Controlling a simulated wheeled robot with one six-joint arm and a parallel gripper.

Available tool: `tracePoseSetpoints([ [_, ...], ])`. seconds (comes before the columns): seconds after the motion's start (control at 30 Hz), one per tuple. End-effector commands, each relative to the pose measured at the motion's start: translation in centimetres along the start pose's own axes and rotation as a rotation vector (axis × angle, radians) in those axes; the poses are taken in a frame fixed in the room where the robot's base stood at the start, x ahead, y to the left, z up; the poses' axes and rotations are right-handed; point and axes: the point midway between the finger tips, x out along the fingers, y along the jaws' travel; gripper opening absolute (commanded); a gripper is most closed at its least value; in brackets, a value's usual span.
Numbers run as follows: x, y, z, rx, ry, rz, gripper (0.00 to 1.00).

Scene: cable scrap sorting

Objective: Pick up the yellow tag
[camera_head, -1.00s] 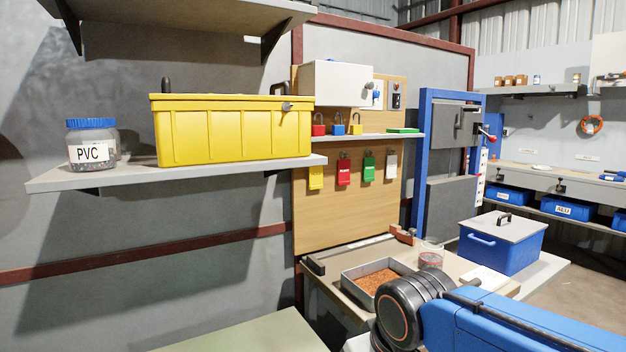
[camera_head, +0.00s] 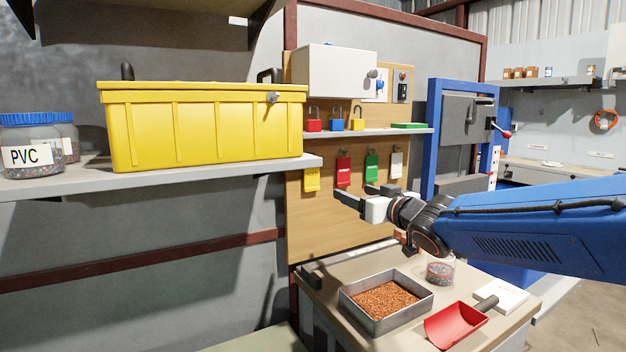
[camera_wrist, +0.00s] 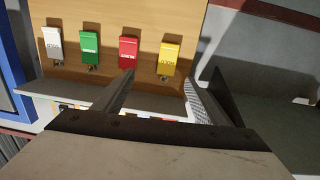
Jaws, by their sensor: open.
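The yellow tag (camera_head: 312,180) hangs from a hook on the wooden board, leftmost in a row of tags under a small shelf. In the wrist view, which is upside down, the yellow tag (camera_wrist: 168,58) is at the right end of the row, just beyond the fingertips. My gripper (camera_head: 352,197) is open and empty in front of the board, a little right of and below the yellow tag. In the wrist view my gripper (camera_wrist: 157,82) has its fingers apart, pointing at the board, with a gap still seen before the tag.
Red (camera_head: 344,171), green (camera_head: 371,168) and white (camera_head: 396,165) tags hang close to the right. Padlocks stand on the small shelf (camera_head: 375,133) above. A yellow box (camera_head: 205,130) sits on the left shelf. Below are a tray of granules (camera_head: 345,300) and a red scoop (camera_head: 455,325).

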Motion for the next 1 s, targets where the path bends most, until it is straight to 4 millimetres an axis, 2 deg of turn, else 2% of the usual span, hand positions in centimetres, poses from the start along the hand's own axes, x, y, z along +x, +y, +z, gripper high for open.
tracePoseSetpoints([
  [0.1,1.1,-1.1,-0.4,0.002,0.022,-0.038,0.65],
  [0.2,2.0,-1.3,-0.6,0.003,0.028,-0.047,0.65],
  [0.8,11.3,-1.7,-0.8,0.003,0.027,-0.045,0.65],
  [1.0,13.0,-1.8,-0.9,0.002,0.027,-0.044,0.65],
])
